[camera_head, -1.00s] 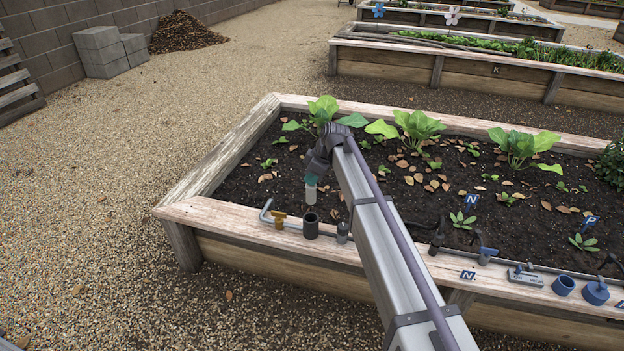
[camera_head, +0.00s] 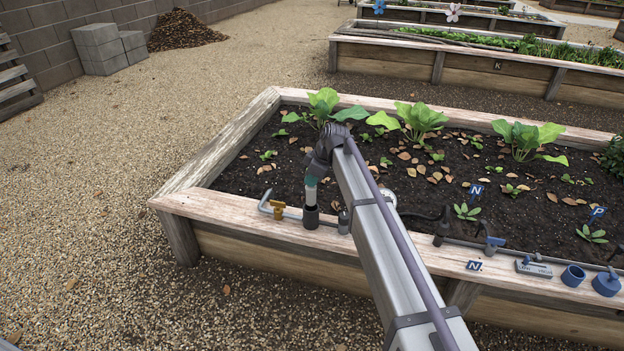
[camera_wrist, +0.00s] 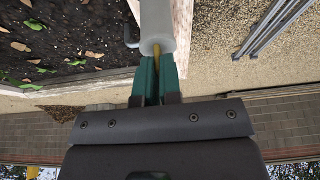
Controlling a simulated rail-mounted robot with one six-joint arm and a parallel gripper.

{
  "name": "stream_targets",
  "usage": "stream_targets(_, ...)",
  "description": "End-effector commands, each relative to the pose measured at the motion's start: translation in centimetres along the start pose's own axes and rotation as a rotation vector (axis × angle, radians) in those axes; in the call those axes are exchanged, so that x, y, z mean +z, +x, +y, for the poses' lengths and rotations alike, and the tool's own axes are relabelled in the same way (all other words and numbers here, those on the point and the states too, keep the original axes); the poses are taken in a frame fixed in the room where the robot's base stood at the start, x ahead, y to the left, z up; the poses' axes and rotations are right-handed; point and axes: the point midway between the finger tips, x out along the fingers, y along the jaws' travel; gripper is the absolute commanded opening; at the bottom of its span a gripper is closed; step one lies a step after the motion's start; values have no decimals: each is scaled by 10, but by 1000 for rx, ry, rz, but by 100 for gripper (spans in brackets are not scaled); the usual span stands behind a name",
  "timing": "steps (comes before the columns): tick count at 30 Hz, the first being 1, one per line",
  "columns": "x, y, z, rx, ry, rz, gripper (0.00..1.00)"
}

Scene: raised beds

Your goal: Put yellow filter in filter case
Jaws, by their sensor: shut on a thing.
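My gripper (camera_head: 311,181) has green fingers, also seen in the wrist view (camera_wrist: 156,80), and is shut on the filter. The filter is a pale, upright cylinder (camera_head: 311,195), and in the wrist view its pale body (camera_wrist: 158,22) has a yellow stem between the fingertips. The filter case (camera_head: 311,217) is a dark, open-topped cylinder standing on the bed's front wooden ledge. In the head view the filter's lower end meets the case's mouth. I cannot tell whether it is inside the rim. The case's interior is hidden.
A bent grey pipe with a yellow-brown valve (camera_head: 278,208) lies just left of the case. A small grey fitting (camera_head: 344,221) stands close on its right. Blue parts (camera_head: 573,275) sit farther right along the ledge (camera_head: 230,211). Leafy plants (camera_head: 323,106) grow behind my arm.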

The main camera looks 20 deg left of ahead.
Motion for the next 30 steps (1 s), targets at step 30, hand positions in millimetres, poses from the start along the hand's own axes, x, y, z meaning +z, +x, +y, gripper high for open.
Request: stream_targets(30, 6, 14, 0, 0, 0, 0, 0)
